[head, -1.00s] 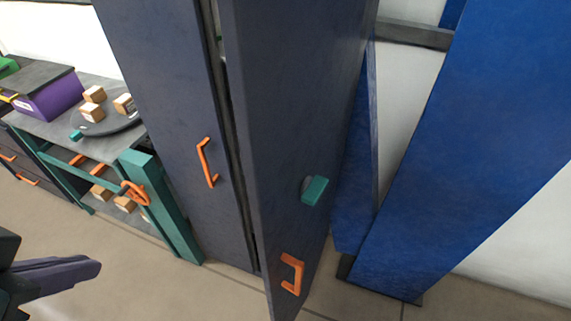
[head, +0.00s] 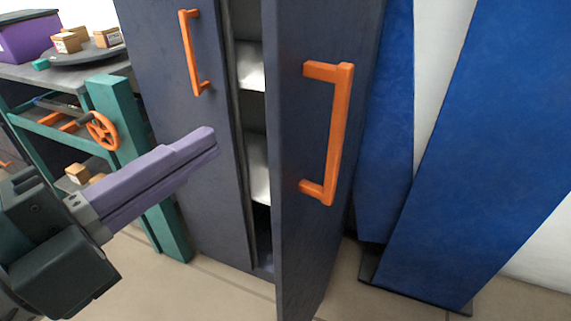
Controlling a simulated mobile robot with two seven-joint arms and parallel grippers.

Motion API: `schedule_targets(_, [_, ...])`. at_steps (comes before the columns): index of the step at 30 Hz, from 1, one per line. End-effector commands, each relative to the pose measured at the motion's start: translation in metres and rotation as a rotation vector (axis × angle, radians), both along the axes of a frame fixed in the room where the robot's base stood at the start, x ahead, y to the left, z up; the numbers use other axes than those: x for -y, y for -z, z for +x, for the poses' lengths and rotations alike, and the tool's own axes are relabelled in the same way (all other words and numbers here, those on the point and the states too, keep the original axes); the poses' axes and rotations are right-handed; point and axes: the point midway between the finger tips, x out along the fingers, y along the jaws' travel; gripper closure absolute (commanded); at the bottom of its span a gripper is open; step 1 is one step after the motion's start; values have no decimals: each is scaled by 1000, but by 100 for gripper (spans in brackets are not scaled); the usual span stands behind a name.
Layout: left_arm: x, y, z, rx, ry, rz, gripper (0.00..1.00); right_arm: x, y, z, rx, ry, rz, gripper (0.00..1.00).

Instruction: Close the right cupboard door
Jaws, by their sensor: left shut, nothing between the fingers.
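The right cupboard door (head: 300,230) is dark blue-grey and stands ajar, swung out toward me. Its orange handle (head: 340,135) is on its face. Through the gap I see pale shelves (head: 258,165) inside the cupboard. The left cupboard door (head: 165,60) looks closed and has its own orange handle (head: 188,52). My left gripper (head: 212,140) is shut and empty, with purple fingers pointing up and right. In the picture its tips lie over the left door, to the left of the open door's edge. I cannot tell whether they touch. My right gripper is out of view.
Large blue panels (head: 480,150) stand right of the door. Bare floor lies in front.

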Motion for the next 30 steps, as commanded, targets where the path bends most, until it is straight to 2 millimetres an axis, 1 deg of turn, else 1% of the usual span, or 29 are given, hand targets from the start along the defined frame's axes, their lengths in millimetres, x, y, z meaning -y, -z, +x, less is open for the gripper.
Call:
schedule_targets(1, [8, 37, -6, 14, 58, 38, 100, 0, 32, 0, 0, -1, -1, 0])
schedule_targets(3, [18, 55, -14, 29, 126, 81, 100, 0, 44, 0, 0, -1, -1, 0])
schedule_targets(6, [26, 70, -22, 42, 189, 118, 100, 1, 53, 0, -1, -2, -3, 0])
schedule_targets(10, [33, 73, -24, 47, 218, 134, 100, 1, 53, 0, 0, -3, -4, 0])
schedule_targets(14, [44, 69, -13, 48, 219, 132, 100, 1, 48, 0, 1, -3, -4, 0])
schedule_targets(19, [69, 68, 11, 50, 218, 130, 100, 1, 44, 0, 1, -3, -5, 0])
schedule_targets(26, [105, 69, 44, 48, 218, 128, 100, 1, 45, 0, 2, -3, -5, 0])
schedule_targets(27, [98, 72, 47, 46, 215, 134, 100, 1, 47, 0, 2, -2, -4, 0])
schedule_targets(30, [83, 72, 54, 46, 215, 134, 100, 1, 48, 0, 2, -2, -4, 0])
